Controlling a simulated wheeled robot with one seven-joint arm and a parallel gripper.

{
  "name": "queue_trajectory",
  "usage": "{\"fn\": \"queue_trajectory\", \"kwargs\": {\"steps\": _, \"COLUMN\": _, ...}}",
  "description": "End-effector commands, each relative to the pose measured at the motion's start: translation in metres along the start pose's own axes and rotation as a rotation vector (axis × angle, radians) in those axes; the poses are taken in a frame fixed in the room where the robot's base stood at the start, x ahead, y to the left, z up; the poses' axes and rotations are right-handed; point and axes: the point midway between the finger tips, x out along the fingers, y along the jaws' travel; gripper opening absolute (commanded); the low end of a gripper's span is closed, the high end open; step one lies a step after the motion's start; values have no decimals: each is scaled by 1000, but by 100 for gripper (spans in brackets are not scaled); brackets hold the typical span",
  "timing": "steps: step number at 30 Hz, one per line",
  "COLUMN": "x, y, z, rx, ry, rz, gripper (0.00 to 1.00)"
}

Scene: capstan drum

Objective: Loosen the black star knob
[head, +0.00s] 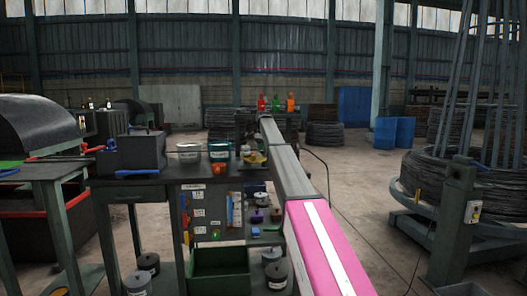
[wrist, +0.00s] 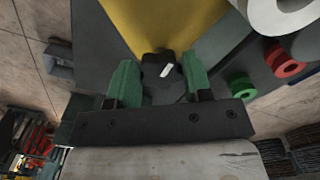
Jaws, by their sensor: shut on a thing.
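The black star knob (wrist: 160,72) shows in the wrist view, dark with a white mark on its face. It sits at the narrow end of a yellow surface (wrist: 150,25). My gripper (wrist: 158,66) has two green fingers, one on each side of the knob, and is shut on it. In the head view my arm reaches away from the lower right towards the bench. I cannot make out the knob there; a small yellow part (head: 254,157) shows beside the far end of my arm.
In the wrist view a green round part (wrist: 241,88) and a red one (wrist: 286,66) lie right of the fingers. In the head view a bench carries a dark box (head: 141,153) and tins (head: 189,152). A green bin (head: 220,270) stands below. A wire coil stand is at right.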

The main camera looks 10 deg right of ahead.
Motion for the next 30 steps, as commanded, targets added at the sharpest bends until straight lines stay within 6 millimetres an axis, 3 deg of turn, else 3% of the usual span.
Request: {"fn": "queue_trajectory", "kwargs": {"steps": 30, "x": 0, "y": 5, "z": -3, "rx": -958, "ry": 1, "rz": 0, "gripper": 22}}
